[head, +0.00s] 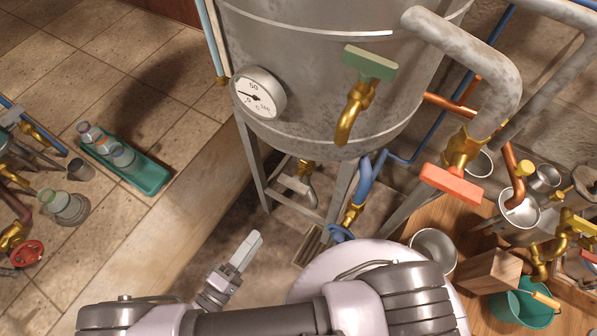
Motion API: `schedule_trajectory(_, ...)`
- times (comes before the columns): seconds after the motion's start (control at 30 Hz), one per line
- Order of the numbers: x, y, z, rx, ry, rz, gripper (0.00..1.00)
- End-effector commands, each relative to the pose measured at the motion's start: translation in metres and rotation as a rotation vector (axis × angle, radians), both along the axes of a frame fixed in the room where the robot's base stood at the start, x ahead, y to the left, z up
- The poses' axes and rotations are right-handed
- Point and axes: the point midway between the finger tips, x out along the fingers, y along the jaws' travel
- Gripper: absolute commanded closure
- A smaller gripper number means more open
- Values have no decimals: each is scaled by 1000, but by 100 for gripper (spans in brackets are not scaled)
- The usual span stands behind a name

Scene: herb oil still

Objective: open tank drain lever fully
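The steel tank (320,90) stands on legs in the upper middle. On its front is a brass tap with a green lever (370,63), the lever lying crosswise above the spout. Under the tank is a smaller brass valve with a pale grey lever (293,184), partly behind a leg. Which of these levers is the drain lever I cannot tell. My gripper (252,240) is at lower middle, below and left of the tank's legs, apart from both levers. Its fingers overlap in this view, so their gap does not show. Nothing is visibly held.
A red lever (452,186) sits on a pipe valve at the right, and a blue handwheel (341,232) is beneath the tank. A dial gauge (258,92) is on the tank's left side. A green tray (140,170) with bottles lies on the left floor. Pots crowd the right.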

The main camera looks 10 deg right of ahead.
Motion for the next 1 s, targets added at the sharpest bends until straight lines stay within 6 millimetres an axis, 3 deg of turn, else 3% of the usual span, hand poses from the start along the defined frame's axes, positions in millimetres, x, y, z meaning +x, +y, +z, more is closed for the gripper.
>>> schedule_trajectory(0.17, 13, -11, -6, -9, -17, 27, 66)
schedule_trajectory(0.6, 112, -90, -7, -10, -11, 21, 66)
schedule_trajectory(0.8, 132, -105, -5, -10, -13, 24, 66)
schedule_trajectory(1.0, 136, -107, -4, -9, -12, 26, 66)
